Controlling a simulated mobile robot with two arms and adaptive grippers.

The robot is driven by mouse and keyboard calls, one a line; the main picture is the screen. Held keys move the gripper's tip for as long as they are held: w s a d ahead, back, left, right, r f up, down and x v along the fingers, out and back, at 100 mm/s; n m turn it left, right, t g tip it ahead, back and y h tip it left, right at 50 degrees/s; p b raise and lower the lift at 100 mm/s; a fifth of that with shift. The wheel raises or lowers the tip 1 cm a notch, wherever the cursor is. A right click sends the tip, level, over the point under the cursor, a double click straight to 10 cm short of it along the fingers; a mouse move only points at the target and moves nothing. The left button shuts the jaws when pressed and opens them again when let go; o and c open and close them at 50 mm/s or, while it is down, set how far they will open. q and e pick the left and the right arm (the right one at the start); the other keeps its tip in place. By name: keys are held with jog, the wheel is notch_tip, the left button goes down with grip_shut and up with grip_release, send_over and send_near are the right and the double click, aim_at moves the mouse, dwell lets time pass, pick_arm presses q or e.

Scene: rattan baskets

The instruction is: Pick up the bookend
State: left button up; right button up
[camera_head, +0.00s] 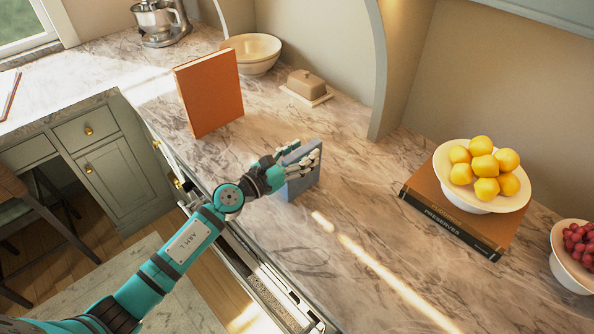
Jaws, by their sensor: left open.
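A blue-grey upright slab, which looks like the bookend (300,187), stands on the marble counter in the middle of the view. My left gripper (305,160) reaches it from the left, with its pale fingers at the upper part of the slab. The gripper is open. It hides part of the slab, and I cannot tell whether the fingers touch it. My right gripper is not in view.
An orange book (209,94) stands upright behind and left on the counter (350,225). A butter dish (307,86) and a cream bowl (251,49) are behind. At right, a bowl of yellow fruit (483,202) rests on a brown book (450,222), near a grape bowl (566,262).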

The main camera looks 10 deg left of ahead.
pick_arm(q)
jog(key=shift+w+d, duration=0.25)
jog(key=shift+w, duration=0.05)
jog(key=shift+s+a, duration=0.1)
jog(key=shift+c, duration=0.5)
grip_shut()
jog(key=shift+r, duration=0.1)
